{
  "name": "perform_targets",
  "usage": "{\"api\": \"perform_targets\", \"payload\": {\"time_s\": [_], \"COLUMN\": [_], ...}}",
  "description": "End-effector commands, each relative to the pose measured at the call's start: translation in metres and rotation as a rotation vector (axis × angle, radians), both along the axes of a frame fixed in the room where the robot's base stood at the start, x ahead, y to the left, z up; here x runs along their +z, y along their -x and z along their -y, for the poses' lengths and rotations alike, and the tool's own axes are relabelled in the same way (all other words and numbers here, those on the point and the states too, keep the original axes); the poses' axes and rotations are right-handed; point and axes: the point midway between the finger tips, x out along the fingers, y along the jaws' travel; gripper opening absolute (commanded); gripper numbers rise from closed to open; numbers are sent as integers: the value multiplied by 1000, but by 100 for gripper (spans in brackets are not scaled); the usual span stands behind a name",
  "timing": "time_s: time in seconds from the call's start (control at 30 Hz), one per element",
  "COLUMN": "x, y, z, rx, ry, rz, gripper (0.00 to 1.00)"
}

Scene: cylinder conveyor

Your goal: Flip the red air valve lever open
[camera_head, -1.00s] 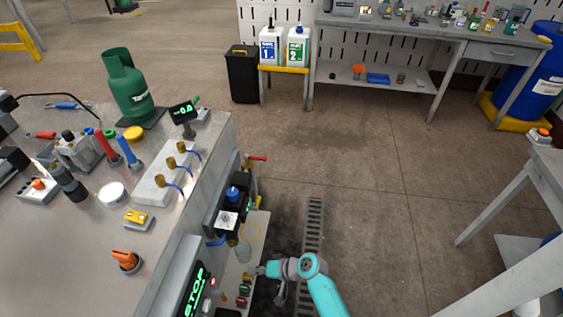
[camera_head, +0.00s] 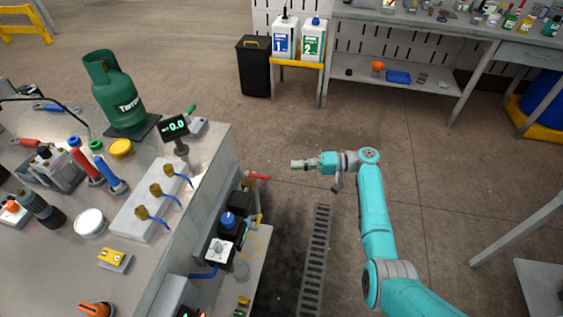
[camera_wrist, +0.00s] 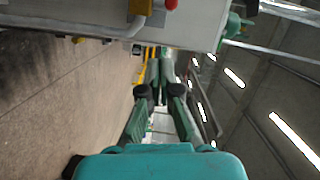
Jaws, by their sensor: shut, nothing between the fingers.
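The red air valve lever (camera_head: 257,176) sticks out to the right from the side of the workbench in the head view. A red piece that looks like its handle (camera_wrist: 172,4), with a grey stem below it, is cut off by the top edge of the wrist view. My gripper (camera_head: 296,163) is in the air to the right of the lever, pointing left towards the bench, with a gap between them. In the wrist view my gripper (camera_wrist: 161,70) has its fingers together and empty.
The workbench (camera_head: 218,150) fills the left, with a green gas bottle (camera_head: 115,95) and a display (camera_head: 174,125) on it. Open floor with a drain grate (camera_head: 315,265) lies to the right.

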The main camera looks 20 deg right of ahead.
Motion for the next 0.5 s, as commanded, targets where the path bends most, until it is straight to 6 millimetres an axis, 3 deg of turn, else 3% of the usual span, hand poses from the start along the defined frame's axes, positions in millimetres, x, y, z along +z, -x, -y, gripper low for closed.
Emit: {"api": "perform_targets", "payload": {"time_s": [0.17,0.5], "x": [16,18], "y": [-3,-3], "z": [10,10], "rx": [23,25], "ry": [-19,-20], "rz": [21,22], "gripper": [0,0]}}
